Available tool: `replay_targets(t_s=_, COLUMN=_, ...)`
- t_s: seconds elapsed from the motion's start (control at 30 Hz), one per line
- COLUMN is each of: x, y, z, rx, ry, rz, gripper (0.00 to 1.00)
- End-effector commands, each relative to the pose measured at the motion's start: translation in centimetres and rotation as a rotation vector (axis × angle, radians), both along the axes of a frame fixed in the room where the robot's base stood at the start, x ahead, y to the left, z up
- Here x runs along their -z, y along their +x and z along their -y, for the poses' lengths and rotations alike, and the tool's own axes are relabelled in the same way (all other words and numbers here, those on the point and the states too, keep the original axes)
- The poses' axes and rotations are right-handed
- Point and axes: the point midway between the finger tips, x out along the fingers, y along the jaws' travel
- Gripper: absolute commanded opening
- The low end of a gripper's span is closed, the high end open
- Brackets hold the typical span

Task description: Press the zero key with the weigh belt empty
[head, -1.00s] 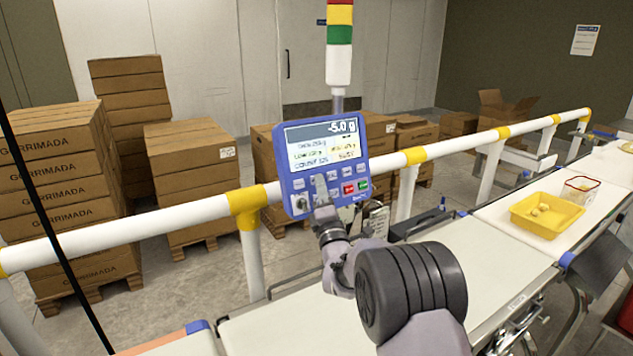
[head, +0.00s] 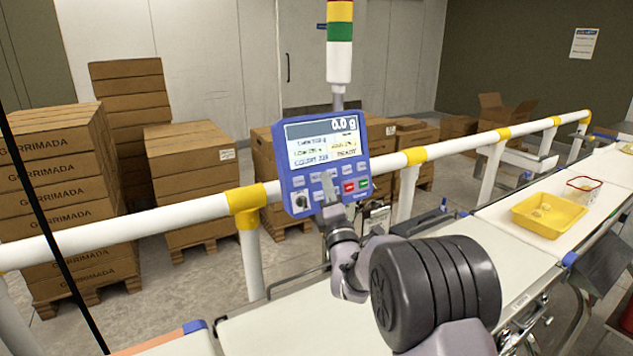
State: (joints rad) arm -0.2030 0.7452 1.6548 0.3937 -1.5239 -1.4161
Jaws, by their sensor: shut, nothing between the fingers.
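The blue control panel (head: 277,134) stands upright behind the belt. Its screen (head: 327,146) reads 0.0 g on the top line. Below the screen are rows of small grey keys, plus a red key (head: 348,187) and a green key (head: 363,184). My gripper (head: 327,182) is shut and empty, its tip in front of the lower middle keys. It hides part of the key rows, and I cannot tell whether it touches a key. The weigh belt (head: 297,322) in front of the panel is bare where it shows; my arm covers part of it.
A yellow tray (head: 573,223) with small pale pieces and a clear red-rimmed tub (head: 583,188) sit on the belt at the right. A white guard rail (head: 130,232) runs behind the belt. A signal tower (head: 339,50) rises above the panel. Stacked cartons (head: 58,196) stand beyond.

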Motion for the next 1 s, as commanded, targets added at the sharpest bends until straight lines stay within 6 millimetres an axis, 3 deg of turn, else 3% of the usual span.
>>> replay_targets(t_s=0.37, x=-0.7, y=-2.7, z=1.8, rx=0.0, ry=-0.001, rz=0.0, gripper=0.0)
replay_targets(t_s=0.9, x=-0.9, y=-2.8, z=1.9, rx=0.0, ry=0.0, rz=0.0, gripper=0.0)
replay_targets(t_s=1.0, x=-1.8, y=-3.0, z=2.9, rx=-0.008, ry=0.068, rz=-0.056, gripper=0.0)
